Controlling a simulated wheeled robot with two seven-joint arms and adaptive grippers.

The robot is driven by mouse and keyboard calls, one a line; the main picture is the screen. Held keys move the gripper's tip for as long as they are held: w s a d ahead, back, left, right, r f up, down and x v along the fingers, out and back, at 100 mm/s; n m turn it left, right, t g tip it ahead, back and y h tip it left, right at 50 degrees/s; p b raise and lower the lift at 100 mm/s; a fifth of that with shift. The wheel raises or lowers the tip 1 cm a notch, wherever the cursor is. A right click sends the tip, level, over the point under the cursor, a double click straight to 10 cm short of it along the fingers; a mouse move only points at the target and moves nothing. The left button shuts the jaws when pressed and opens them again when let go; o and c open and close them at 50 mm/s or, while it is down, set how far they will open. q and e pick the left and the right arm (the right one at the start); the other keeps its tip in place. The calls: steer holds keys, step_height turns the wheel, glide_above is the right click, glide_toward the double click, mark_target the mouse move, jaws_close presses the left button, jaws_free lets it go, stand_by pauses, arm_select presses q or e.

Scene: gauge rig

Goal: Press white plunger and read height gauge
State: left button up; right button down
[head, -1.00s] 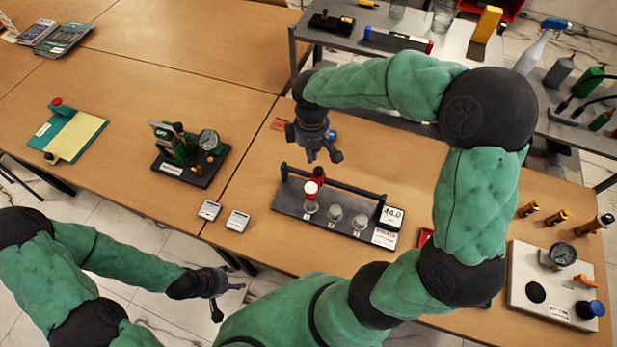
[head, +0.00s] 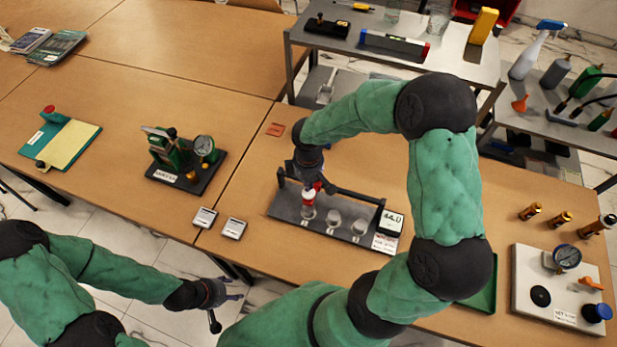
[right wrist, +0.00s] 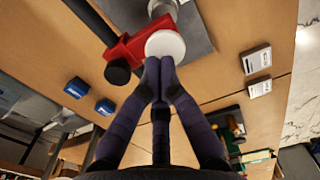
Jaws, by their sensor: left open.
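The gauge rig is a dark tray (head: 284,208) with a long bar and several round pieces. At its left post, the white plunger (head: 308,197) tops a red part; it shows as a white disc in the right wrist view (right wrist: 166,43), beside a red body with a black knob (right wrist: 118,71). My right gripper (right wrist: 159,62) has its fingertips together at the disc's edge; contact is unclear. In the head view its fingers are partly hidden at the plunger. The height gauge display (head: 392,221) seems to read 44.0, last digit blurred. My left gripper (head: 228,305) is open and empty.
Two small grey boxes (head: 205,217) (head: 233,228) lie left of the tray. A green dial stand (head: 187,172) stands farther left. A white panel with a dial (head: 545,296) is at the right. My right arm crosses above the table's middle.

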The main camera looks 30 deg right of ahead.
steer(key=shift+f, duration=0.35)
arm_select(q)
steer(key=shift+f, duration=0.1)
arm_select(e)
steer(key=shift+f+b, duration=0.95)
steer(key=shift+f, duration=0.35)
steer(key=shift+s, duration=0.15)
arm_select(q)
steer(key=shift+f, duration=0.8)
arm_select(e)
steer(key=shift+a, duration=0.1)
steer(key=shift+r+p, duration=0.45)
steer(key=shift+p, duration=0.05)
steer(key=r+p, duration=0.1)
steer(key=r, duration=0.1)
steer(key=r+p, duration=0.1)
steer(key=shift+w+r+p, duration=0.2)
steer(key=shift+r+p, duration=0.15)
steer(key=shift+r, duration=0.05)
arm_select(q)
steer(key=r, duration=0.1)
steer(key=r+p, duration=0.1)
steer(key=r, duration=0.1)
steer(key=s+r, duration=0.1)
steer(key=r, duration=0.1)
steer(key=shift+d, duration=0.25)
arm_select(e)
step_height(320, 180, up, 10)
